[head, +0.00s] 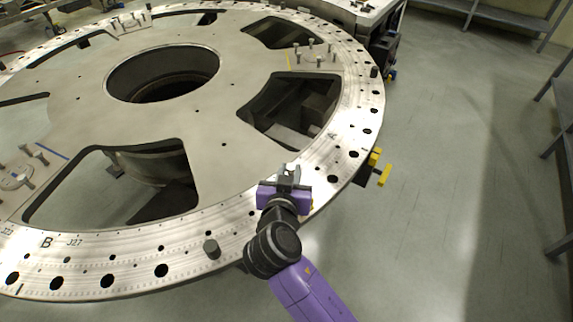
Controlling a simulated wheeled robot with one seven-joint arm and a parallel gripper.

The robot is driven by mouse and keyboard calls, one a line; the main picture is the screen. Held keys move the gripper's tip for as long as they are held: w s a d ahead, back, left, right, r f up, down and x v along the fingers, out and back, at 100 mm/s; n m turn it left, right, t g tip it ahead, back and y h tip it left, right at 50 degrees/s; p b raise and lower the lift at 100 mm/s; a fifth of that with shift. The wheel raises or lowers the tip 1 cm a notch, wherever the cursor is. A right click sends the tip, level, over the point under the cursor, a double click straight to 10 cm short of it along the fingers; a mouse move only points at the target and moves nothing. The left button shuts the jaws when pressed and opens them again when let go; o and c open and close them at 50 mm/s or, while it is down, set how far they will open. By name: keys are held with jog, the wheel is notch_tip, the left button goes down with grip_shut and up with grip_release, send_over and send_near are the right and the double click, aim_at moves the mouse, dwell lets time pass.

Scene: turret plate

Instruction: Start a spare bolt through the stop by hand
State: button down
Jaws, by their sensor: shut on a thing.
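My gripper (289,172) is over the ring-shaped rim of the large turret plate (225,222), near the lower middle of the head view. Its jaws are shut on a small grey thing, probably a bolt, mostly hidden between the fingers. I cannot tell whether it touches the plate. Bolts stand upright in a group on a pad (312,54) at the upper right of the plate. A yellow and black block (375,168) sits at the plate's outer edge, right of my gripper. I cannot tell which part is the stop.
The plate has large cutouts and a round central opening. Grey shelving (565,150) stands at right; the floor (450,150) between is clear.

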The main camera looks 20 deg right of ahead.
jog(key=shift+w+d+r+n, duration=0.2)
jog(key=shift+w+r+n, duration=0.15)
jog(key=shift+r, duration=0.25)
jog(key=shift+t+y, duration=0.3)
jog(key=shift+t, duration=0.1)
jog(key=shift+w+a+f+b, duration=0.15)
jog(key=shift+f+b, duration=1.15)
jog(key=shift+f, duration=0.1)
jog(key=shift+w+a+f+b, duration=0.15)
jog(key=shift+f+b, duration=1.15)
jog(key=shift+f, duration=0.1)
jog(key=shift+w+d, duration=0.15)
jog(key=shift+d, duration=0.25)
jog(key=shift+f+b, duration=1.3)
jog(key=shift+b, duration=0.15)
